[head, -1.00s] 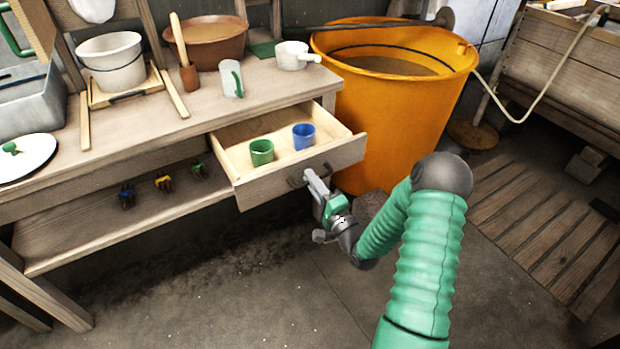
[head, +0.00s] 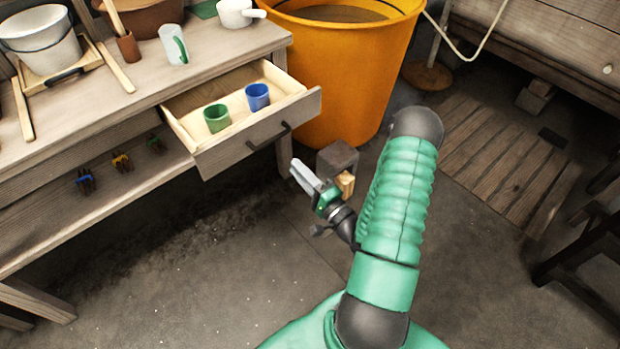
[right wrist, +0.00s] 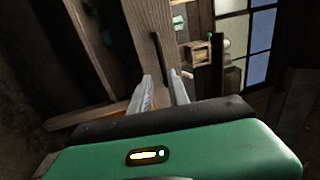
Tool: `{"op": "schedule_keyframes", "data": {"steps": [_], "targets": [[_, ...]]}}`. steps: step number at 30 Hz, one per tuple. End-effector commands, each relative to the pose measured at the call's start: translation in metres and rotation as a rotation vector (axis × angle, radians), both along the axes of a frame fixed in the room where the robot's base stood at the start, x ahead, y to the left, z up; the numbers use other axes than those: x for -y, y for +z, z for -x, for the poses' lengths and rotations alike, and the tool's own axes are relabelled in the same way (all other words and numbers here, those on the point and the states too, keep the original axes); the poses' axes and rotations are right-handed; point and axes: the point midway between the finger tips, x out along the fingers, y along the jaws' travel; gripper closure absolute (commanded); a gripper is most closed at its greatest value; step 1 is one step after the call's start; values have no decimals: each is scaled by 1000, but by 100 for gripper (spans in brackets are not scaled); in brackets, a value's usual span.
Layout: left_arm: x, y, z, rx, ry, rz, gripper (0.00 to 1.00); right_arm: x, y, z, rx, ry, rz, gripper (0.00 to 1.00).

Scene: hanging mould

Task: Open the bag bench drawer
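The bag bench drawer (head: 257,135) stands pulled out of the bench, with its inside showing. A green cup (head: 217,118) and a blue cup (head: 258,97) stand upright in it. Its dark bar handle (head: 268,137) is on the front face. My right gripper (head: 303,175) is below and to the right of the handle, apart from it and empty. In the right wrist view the two fingers of my right gripper (right wrist: 163,90) are spread, with the wooden drawer front (right wrist: 148,40) beyond them. My left gripper is not in view.
A grey block (head: 338,158) is on the floor beside my right gripper. The bench top (head: 215,60) holds a bucket, a mug and a pan. The floor in front of the drawer is clear.

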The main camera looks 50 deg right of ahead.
Motion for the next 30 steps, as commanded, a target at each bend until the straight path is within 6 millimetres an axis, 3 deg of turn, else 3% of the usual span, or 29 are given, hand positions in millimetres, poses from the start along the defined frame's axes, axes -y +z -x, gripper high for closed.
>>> {"op": "schedule_keyframes", "data": {"steps": [3,7,22,26,30], "targets": [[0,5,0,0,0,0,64,-5,-5,26,-2,-3,-4,78],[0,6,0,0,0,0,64,-9,-9,42,-1,-2,-1,78],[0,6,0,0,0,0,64,-11,-10,46,-3,0,3,78],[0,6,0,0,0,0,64,-22,-21,22,-126,60,105,78],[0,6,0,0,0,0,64,-51,-56,-32,-505,224,459,78]]}}
